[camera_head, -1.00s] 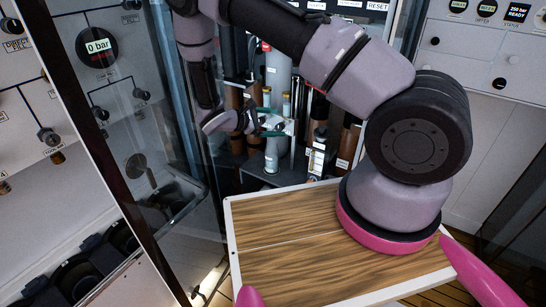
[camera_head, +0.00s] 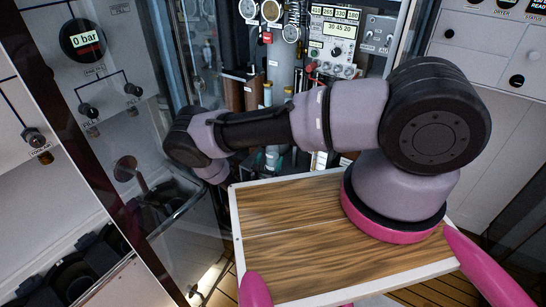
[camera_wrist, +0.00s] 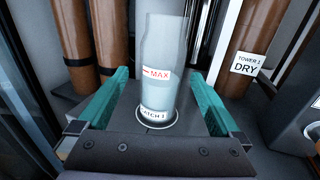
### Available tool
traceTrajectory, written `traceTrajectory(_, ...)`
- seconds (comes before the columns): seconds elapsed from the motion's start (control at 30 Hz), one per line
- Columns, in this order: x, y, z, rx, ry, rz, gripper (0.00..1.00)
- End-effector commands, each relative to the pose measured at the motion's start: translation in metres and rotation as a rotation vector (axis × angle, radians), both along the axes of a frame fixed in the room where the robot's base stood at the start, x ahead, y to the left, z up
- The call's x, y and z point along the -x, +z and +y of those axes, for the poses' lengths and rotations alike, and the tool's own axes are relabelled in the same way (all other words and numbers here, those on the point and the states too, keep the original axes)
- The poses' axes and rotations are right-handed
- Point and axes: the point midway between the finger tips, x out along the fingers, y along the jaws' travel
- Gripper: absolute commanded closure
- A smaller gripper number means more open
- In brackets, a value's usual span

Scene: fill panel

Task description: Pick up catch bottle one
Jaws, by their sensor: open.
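Catch bottle one (camera_wrist: 160,85) stands upright in the wrist view, a clear bottle with a red MAX mark and a lower label reading "CATCH 1". Its base sits in a round ring on a dark shelf. My gripper (camera_wrist: 160,92) is open, with one teal finger on each side of the bottle and gaps visible on both sides. The bottle is between the fingers or just beyond them; the exact depth is hard to tell. In the head view my arm covers most of this area, and the gripper is largely hidden behind it.
Brown cylinders (camera_wrist: 123,40) stand behind the bottle, and one labelled "TOWER 1 DRY" (camera_wrist: 258,45) is at right. A dark box (camera_wrist: 297,115) is close on the right. A glass door (camera_head: 165,215) stands at left.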

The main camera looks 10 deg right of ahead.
Motion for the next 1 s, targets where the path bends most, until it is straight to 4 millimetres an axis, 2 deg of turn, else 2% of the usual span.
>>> traceTrajectory(0.1,-0.013,0.000,-0.008,0.000,-0.003,0.001,0.00)
traceTrajectory(0.27,-0.023,-0.001,-0.013,-0.001,-0.002,0.002,0.00)
traceTrajectory(0.6,-0.061,-0.003,-0.035,-0.002,-0.003,0.000,0.00)
traceTrajectory(0.87,-0.064,-0.003,-0.035,-0.001,-0.001,0.000,0.00)
traceTrajectory(0.97,-0.064,-0.003,-0.035,-0.001,-0.001,0.000,0.34)
traceTrajectory(1.0,-0.063,-0.003,-0.035,-0.001,-0.001,0.000,0.50)
